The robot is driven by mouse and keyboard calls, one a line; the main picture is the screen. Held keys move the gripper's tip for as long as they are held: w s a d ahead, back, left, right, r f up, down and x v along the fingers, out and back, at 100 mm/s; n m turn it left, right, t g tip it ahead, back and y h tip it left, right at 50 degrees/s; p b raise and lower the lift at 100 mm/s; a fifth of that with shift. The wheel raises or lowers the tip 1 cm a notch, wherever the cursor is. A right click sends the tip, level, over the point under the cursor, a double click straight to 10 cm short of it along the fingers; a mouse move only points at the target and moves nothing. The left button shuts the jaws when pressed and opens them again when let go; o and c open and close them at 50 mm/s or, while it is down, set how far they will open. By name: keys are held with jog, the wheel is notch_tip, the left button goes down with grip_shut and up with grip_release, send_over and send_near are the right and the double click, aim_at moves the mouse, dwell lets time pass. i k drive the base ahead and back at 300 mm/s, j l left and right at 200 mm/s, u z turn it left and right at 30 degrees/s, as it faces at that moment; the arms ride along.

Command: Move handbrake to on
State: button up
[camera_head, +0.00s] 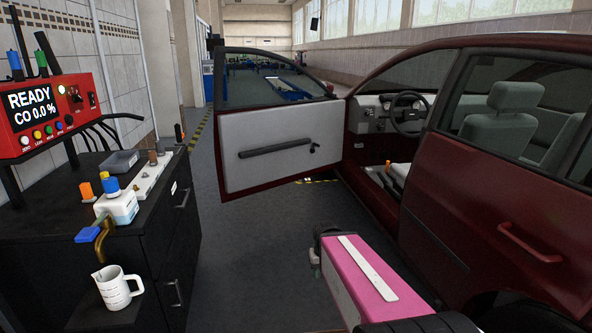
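A dark red car (455,205) stands at the right with its front door (270,150) swung wide open. Through the doorway I see the steering wheel (408,113) and the sill. A small upright dark piece with orange and white parts (390,170) shows low in the cabin; it may be the handbrake, but it is too small to tell its position. My pink arm reaches forward from the bottom right. My gripper (316,256), a dark shape at the arm's far end, is outside the car, below the open door and apart from it. Its fingers are not clear.
A black cabinet (150,250) at the left carries a white measuring jug (118,288), a white bottle (118,204) and a red gauge box (45,112) reading "READY". Grey floor (235,260) is free between cabinet and car. The open door blocks the way ahead.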

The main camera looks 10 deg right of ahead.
aim_at(387, 186)
jog(key=i, duration=1.8)
jog(key=i+z, duration=0.1)
jog(key=z, duration=0.35)
jog(key=i+z, duration=0.1)
jog(key=z, duration=0.3)
jog(key=i+j+z, duration=0.1)
jog(key=z, duration=0.35)
jog(key=i+j+z, duration=0.1)
jog(key=i+j, duration=0.15)
jog(key=i+j+z, duration=0.15)
jog(key=j, duration=0.25)
jog(key=i+j+z, duration=0.1)
jog(key=i+j, duration=0.15)
jog(key=j, duration=0.1)
